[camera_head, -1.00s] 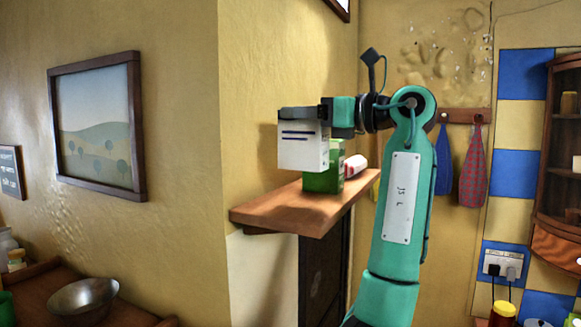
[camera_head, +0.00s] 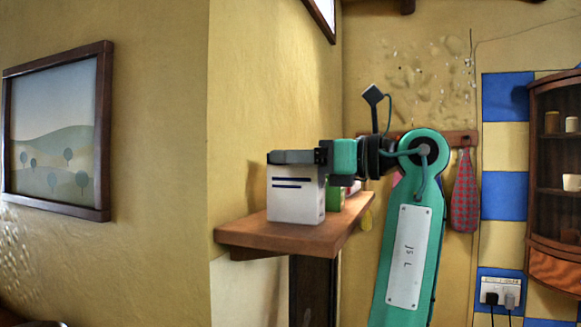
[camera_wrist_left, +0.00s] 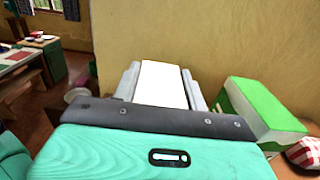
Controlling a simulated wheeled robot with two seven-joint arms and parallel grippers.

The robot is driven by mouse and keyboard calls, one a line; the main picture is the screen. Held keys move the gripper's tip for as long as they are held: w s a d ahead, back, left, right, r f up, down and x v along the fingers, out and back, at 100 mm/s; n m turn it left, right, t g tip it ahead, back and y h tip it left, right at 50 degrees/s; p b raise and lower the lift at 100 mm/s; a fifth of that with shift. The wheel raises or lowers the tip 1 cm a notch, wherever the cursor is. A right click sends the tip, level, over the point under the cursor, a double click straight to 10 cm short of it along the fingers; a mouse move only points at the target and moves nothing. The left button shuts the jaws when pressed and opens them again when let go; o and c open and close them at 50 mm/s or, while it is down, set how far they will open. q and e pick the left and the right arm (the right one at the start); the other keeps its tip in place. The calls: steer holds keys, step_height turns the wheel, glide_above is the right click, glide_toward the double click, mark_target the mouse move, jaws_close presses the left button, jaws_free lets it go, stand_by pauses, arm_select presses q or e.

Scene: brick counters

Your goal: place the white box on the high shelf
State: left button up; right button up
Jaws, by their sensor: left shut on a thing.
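The white box (camera_head: 294,197) with dark stripes is upright at the near end of the wooden high shelf (camera_head: 262,235). Its base appears at the shelf top; I cannot tell whether it bears its weight there. My left gripper (camera_head: 290,157) is shut on the upper part of the white box. In the left wrist view the box (camera_wrist_left: 163,84) shows between the two fingers of my left gripper (camera_wrist_left: 163,80). My right gripper is not in view.
A green and white carton (camera_wrist_left: 258,105) stands on the shelf beside the white box, and a red and white item (camera_wrist_left: 304,153) lies beyond it. A framed picture (camera_head: 58,130) hangs at left. A wooden cabinet (camera_head: 555,255) is on the right wall.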

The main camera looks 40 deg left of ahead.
arm_select(q)
steer(key=shift+s+d, duration=0.35)
steer(key=shift+d, duration=0.55)
steer(key=o, duration=0.8)
steer(key=shift+w+a, duration=0.1)
steer(key=shift+a, duration=0.05)
steer(key=shift+c, duration=0.2)
steer(key=o, duration=0.3)
steer(key=shift+w+a+f, duration=0.1)
steer(key=shift+a+f, duration=0.05)
steer(key=shift+a, duration=0.2)
steer(key=shift+d+r, duration=0.25)
steer(key=shift+r, duration=0.05)
steer(key=shift+d+f, duration=0.1)
steer(key=shift+d, duration=0.15)
steer(key=b+v, duration=0.3)
steer(key=v, duration=0.8)
steer(key=shift+w+d, duration=0.15)
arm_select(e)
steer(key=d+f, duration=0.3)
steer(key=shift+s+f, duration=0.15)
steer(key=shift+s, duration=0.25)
